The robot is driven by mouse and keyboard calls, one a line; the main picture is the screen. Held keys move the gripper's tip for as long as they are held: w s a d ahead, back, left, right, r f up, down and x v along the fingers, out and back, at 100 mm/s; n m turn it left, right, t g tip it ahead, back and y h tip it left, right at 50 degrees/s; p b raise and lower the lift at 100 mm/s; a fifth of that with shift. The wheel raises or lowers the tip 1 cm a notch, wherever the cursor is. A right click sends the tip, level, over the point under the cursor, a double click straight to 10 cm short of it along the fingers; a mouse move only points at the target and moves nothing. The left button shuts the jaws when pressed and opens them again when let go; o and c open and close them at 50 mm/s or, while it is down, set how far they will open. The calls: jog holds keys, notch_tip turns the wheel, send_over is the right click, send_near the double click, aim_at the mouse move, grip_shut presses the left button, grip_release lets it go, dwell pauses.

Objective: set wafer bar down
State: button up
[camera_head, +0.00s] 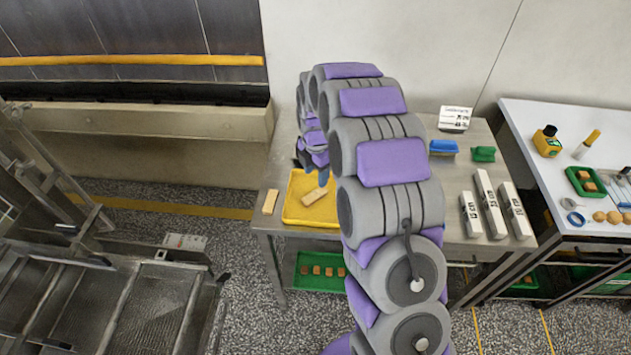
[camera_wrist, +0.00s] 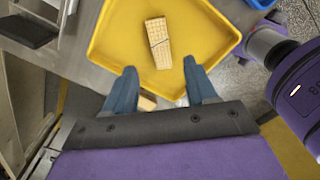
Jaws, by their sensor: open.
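A pale tan wafer bar (camera_head: 315,196) lies inside the yellow tray (camera_head: 291,209) on the metal table. In the wrist view, this wafer bar (camera_wrist: 158,42) lies flat in the yellow tray (camera_wrist: 110,42), with a dark line across it. My gripper (camera_wrist: 160,66) is open, its two blue fingers apart with nothing between the tips. The bar lies just beyond the fingertips. In the head view, my gripper (camera_head: 317,172) is over the tray, partly hidden by my arm. A second tan bar (camera_head: 270,202) lies on the table left of the tray.
A white table (camera_head: 560,115) stands at right. Metal mesh machinery (camera_head: 150,300) occupies the lower left. A green tray (camera_head: 318,275) is on the lower shelf.

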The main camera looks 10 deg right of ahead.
jog(key=s+r+m+g, duration=0.1)
jog(key=s+r+m, duration=0.5)
jog(key=s+r, duration=0.3)
jog(key=s+r+m, duration=0.6)
jog(key=s, duration=0.6)
jog(key=s+r+m, duration=0.1)
jog(key=s+m, duration=1)
jog(key=s, duration=1)
jog(key=shift+s+r+g, duration=0.15)
jog(key=shift+g, duration=0.25)
